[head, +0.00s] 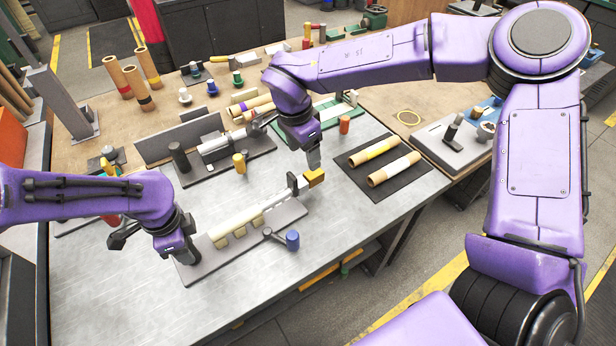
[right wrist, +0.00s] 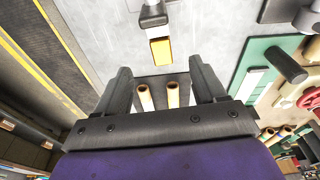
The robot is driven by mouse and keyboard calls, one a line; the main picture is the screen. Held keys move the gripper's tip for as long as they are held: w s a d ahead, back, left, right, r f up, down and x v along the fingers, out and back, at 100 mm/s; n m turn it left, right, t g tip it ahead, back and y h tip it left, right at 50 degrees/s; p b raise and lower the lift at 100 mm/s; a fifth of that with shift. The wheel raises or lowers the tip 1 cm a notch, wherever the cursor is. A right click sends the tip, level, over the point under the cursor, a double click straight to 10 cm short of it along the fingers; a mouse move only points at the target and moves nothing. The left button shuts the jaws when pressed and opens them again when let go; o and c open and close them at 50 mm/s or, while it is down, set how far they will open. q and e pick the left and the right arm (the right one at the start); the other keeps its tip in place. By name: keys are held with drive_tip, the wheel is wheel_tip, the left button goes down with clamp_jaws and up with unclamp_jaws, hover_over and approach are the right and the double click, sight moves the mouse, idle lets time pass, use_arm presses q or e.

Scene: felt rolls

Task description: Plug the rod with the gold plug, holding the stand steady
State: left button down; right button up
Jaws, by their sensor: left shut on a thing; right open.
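The grey stand (head: 283,221) lies on the metal table and carries a long cream rod (head: 243,217) in its cradles. A dark upright plate (head: 292,184) is at its right end. The gold plug (head: 316,176), a block-like piece, is beside that plate; it also shows in the right wrist view (right wrist: 160,51). I cannot tell how far it is in the rod. My left gripper (head: 190,258) is shut on the stand's left end. My right gripper (head: 314,163) is open just above the gold plug; its spread fingers show in the wrist view (right wrist: 160,76), with the plug past their tips.
Two rolls lie on a dark mat (head: 424,170) to the right. Bare table (head: 110,290) is at the front left.

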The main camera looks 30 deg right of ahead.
use_arm(q)
unclamp_jaws()
use_arm(e)
drive_tip(key=shift+a+r, duration=0.2)
drive_tip(key=shift+r, duration=0.75)
use_arm(q)
drive_tip(key=shift+r, duration=0.15)
use_arm(e)
drive_tip(key=shift+r, duration=0.2)
use_arm(q)
drive_tip(key=shift+r+p, duration=1.35)
drive_tip(key=shift+p, duration=0.75)
use_arm(e)
drive_tip(key=shift+r, duration=1.85)
